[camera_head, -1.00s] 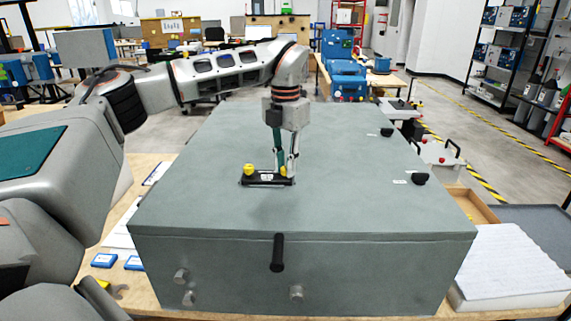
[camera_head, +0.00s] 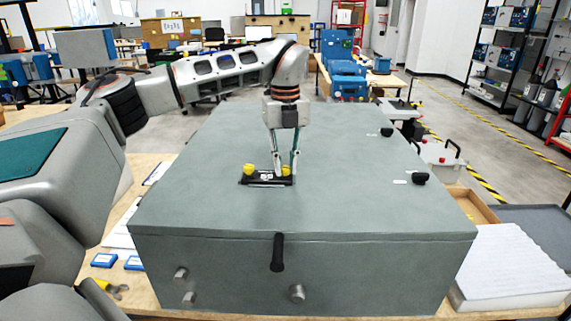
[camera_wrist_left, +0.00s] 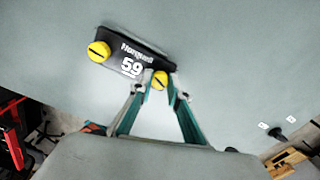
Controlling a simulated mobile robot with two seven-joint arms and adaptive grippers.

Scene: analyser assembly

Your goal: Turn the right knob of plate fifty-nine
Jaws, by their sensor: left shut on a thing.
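Plate fifty-nine (camera_head: 266,181) is a black plate lying on top of the grey cabinet, with a yellow knob at each end. Its white "59" reads clearly in the left wrist view (camera_wrist_left: 131,67). The left knob (camera_head: 248,169) stands free. The right knob (camera_head: 287,171) is between the fingertips of my left gripper (camera_head: 284,173), which comes down on it from above. In the left wrist view the fingers are shut around the right knob (camera_wrist_left: 160,78), and a dark line crosses its top. My right gripper is not in view.
The grey cabinet (camera_head: 350,205) has a broad flat top with two black knobs (camera_head: 419,179) at its right and a black handle (camera_head: 278,252) in front. A white foam block (camera_head: 508,262) lies to its right. The top around the plate is clear.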

